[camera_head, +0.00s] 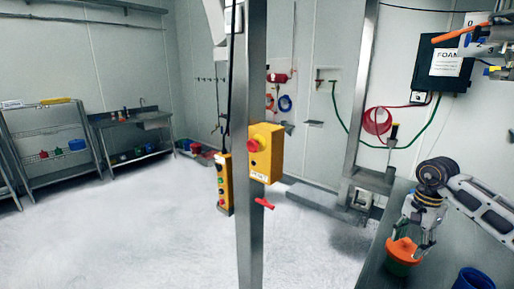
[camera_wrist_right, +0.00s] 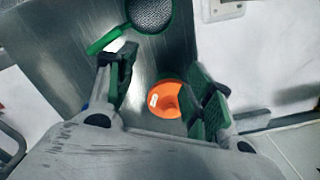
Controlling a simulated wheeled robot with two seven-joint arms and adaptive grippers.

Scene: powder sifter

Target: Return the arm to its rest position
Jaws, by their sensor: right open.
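My right gripper (camera_head: 416,240) is in the head view at the lower right, with its fingers pointing down. It is open, just above and beside a green container with an orange top (camera_head: 403,250) on the grey table. In the right wrist view, the open fingers with green pads (camera_wrist_right: 163,92) stand apart, and the orange round top (camera_wrist_right: 165,99) shows between them, nearer the right finger. I cannot tell whether a finger touches it. My left gripper is not in view.
A green-rimmed sieve (camera_wrist_right: 150,14) lies on the metal table (camera_wrist_right: 80,40) in the wrist view. A blue container (camera_head: 474,280) stands at the lower right of the head view. A metal post (camera_head: 250,220) with a yellow control box (camera_head: 266,153) rises at the centre.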

